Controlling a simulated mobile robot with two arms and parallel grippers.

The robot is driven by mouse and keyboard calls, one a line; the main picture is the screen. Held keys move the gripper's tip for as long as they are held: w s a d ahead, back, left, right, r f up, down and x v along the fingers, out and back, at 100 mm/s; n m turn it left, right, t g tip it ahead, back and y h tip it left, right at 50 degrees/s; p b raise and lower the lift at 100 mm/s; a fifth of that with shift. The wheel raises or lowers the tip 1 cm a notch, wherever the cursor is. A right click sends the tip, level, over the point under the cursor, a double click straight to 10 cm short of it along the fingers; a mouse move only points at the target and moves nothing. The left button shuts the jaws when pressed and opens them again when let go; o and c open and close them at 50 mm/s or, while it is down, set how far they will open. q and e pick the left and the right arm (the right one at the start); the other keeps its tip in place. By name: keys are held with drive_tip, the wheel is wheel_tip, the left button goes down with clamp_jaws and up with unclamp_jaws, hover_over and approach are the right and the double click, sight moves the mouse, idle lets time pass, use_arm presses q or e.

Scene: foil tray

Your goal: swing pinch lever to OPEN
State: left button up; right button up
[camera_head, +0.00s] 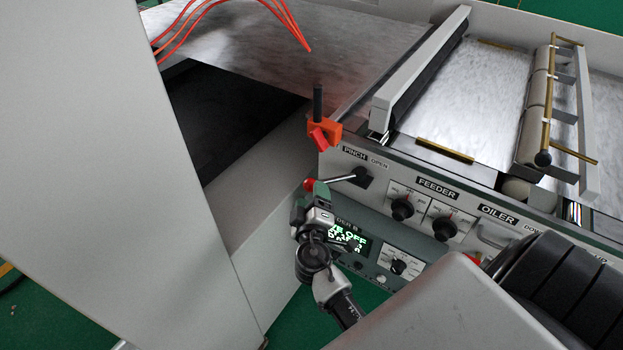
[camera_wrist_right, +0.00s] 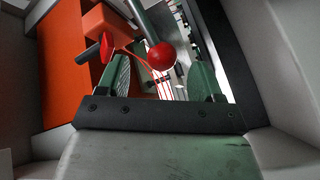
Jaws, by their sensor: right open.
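The pinch lever (camera_head: 340,180) is a thin rod with a red ball knob (camera_head: 309,184) at its left end and a black hub (camera_head: 362,177) on the machine's front panel. It points left, away from the OPEN label (camera_head: 380,163). My right gripper (camera_head: 318,197) is at the knob end, just below it in the head view. In the right wrist view the red knob (camera_wrist_right: 161,56) shows between the two green-padded fingers (camera_wrist_right: 160,80), which are apart and not closed on it. My left gripper is not in view.
FEEDER knobs (camera_head: 402,208) and a lit display (camera_head: 348,238) lie to the right and below. Red cables (camera_head: 230,2) hang over the metal sheet (camera_head: 270,45).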

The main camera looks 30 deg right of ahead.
sight(311, 191)
drive_tip(key=shift+p+x, duration=0.45)
drive_tip(key=shift+x, duration=1.75)
drive_tip(key=shift+c, duration=0.3)
drive_tip(key=c, duration=1.2)
drive_tip(key=shift+f, duration=0.1)
